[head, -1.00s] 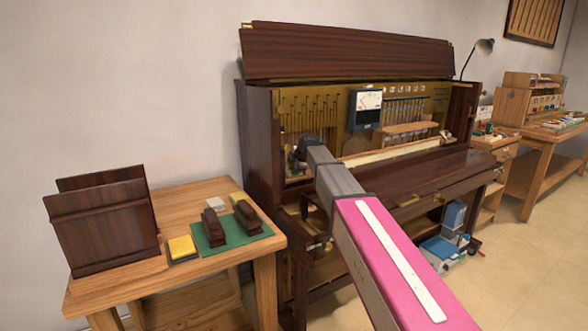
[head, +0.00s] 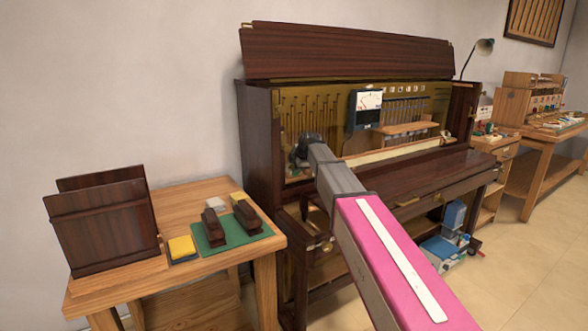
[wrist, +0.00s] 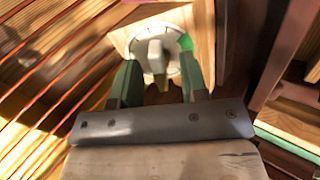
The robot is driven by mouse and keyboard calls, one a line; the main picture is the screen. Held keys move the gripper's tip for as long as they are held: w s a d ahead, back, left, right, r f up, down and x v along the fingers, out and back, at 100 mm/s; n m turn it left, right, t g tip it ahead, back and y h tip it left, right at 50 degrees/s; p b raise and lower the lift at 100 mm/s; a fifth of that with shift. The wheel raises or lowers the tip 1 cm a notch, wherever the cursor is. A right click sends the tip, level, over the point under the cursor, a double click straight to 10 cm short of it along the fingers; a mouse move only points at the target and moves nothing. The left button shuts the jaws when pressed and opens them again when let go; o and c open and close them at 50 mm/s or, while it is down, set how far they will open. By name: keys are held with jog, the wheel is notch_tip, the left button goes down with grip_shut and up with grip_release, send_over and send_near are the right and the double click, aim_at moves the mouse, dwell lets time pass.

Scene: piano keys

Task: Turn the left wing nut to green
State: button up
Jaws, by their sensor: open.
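In the wrist view a pale wing nut (wrist: 155,56) sits at the middle of a round light dial (wrist: 146,32). A green mark (wrist: 185,42) is on the dial's upper right edge. My gripper (wrist: 158,78) is open, with one finger on each side of the nut's near end. I cannot tell whether either finger touches the nut. In the head view my gripper is at the left end of the open piano (head: 258,135), mostly hidden by my own wrist, and the wing nut cannot be made out.
Taut reddish strings run along the left in the wrist view. Dark wooden parts (wrist: 275,45) stand close on the right. In the head view a meter (head: 366,108) hangs inside the piano, and a wooden table (head: 190,280) stands at the left.

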jog(key=c, duration=0.7)
jog(key=shift+m, duration=1.9)
jog(key=m, duration=0.3)
jog(key=shift+m, duration=0.3)
